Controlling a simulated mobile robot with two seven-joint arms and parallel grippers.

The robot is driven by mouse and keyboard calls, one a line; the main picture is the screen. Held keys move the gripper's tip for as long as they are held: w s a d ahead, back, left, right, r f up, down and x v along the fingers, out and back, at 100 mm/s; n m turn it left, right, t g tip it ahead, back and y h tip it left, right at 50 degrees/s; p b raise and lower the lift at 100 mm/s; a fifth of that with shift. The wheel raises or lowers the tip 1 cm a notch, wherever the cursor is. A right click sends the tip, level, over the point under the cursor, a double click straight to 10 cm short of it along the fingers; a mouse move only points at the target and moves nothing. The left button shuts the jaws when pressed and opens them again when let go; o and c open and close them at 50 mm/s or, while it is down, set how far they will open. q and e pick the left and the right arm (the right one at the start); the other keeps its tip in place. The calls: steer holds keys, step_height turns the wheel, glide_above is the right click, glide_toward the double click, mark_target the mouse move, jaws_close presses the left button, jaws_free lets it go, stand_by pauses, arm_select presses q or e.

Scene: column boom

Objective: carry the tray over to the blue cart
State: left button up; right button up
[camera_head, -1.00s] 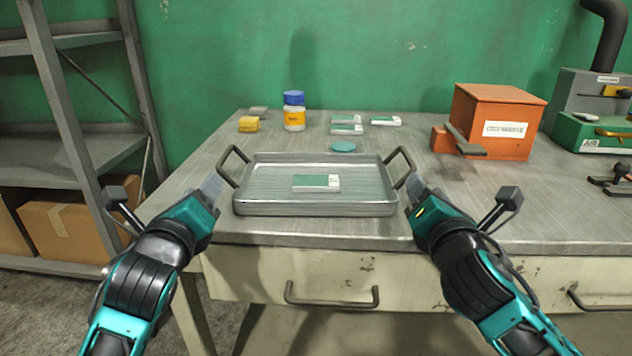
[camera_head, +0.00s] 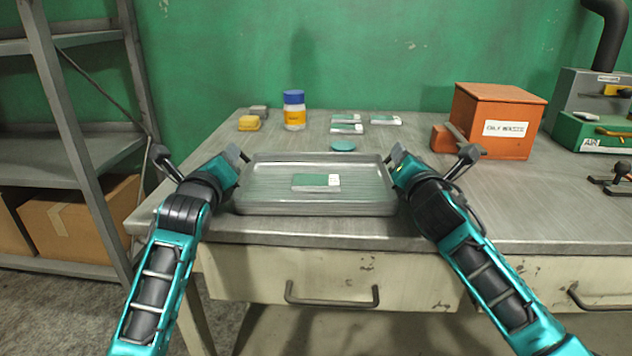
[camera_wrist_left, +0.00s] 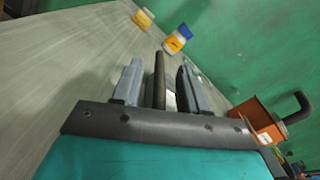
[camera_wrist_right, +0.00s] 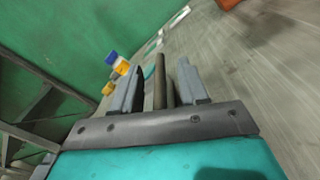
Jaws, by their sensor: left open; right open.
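The metal tray (camera_head: 315,209) lies flat on the workbench near its front edge, with a green and white packet (camera_head: 316,181) in it. My left gripper (camera_head: 240,153) is open at the tray's left handle; in the left wrist view the handle bar (camera_wrist_left: 159,80) stands between the fingers. My right gripper (camera_head: 393,155) is open at the tray's right handle; in the right wrist view that handle bar (camera_wrist_right: 160,80) is between the fingers. The grippers mostly hide both handles in the head view. No blue cart shows in any view.
A white jar with a blue lid (camera_head: 294,112), a yellow block (camera_head: 249,123), several packets (camera_head: 347,124) and a green disc (camera_head: 343,146) lie behind the tray. An orange box (camera_head: 497,122) stands to the right. A metal shelf (camera_head: 75,160) with cardboard boxes stands left.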

arm_select(q)
steer(key=shift+c, duration=0.4)
arm_select(e)
steer(key=shift+c, duration=0.3)
arm_select(q)
jaws_close()
arm_select(e)
jaws_close()
arm_select(q)
steer(key=shift+r, duration=0.25)
arm_select(e)
steer(key=shift+r, duration=0.25)
